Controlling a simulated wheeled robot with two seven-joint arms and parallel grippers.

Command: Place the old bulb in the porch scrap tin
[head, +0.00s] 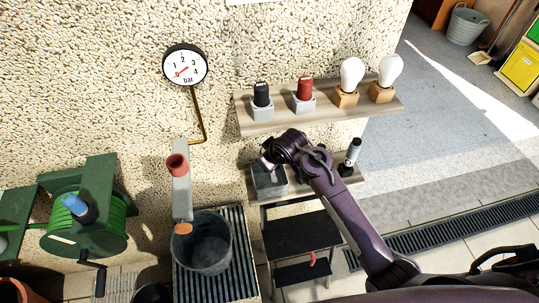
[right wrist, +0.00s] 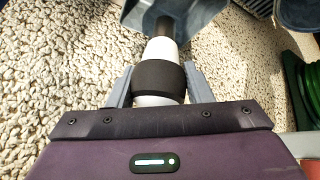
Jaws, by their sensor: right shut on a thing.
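My right gripper (head: 268,160) is above the grey tin (head: 270,184) on the lower shelf. In the right wrist view the gripper (right wrist: 160,82) is shut on a white, tapering piece with a wide black band, which appears to be the old bulb (right wrist: 160,50). Its far end is dark and points at the tin's blue-grey opening, which shows at the top of that view (right wrist: 205,12). I cannot tell whether the tip is inside the rim. In the head view the bulb is mostly hidden by the gripper. My left gripper is not in view.
The upper shelf (head: 330,114) holds a dark knob, a red knob and two white bulbs (head: 352,73) in wooden blocks. A black-and-white item (head: 351,156) stands right of the tin. A bucket (head: 203,250), gauge (head: 186,65) and green hose reel (head: 85,225) are left.

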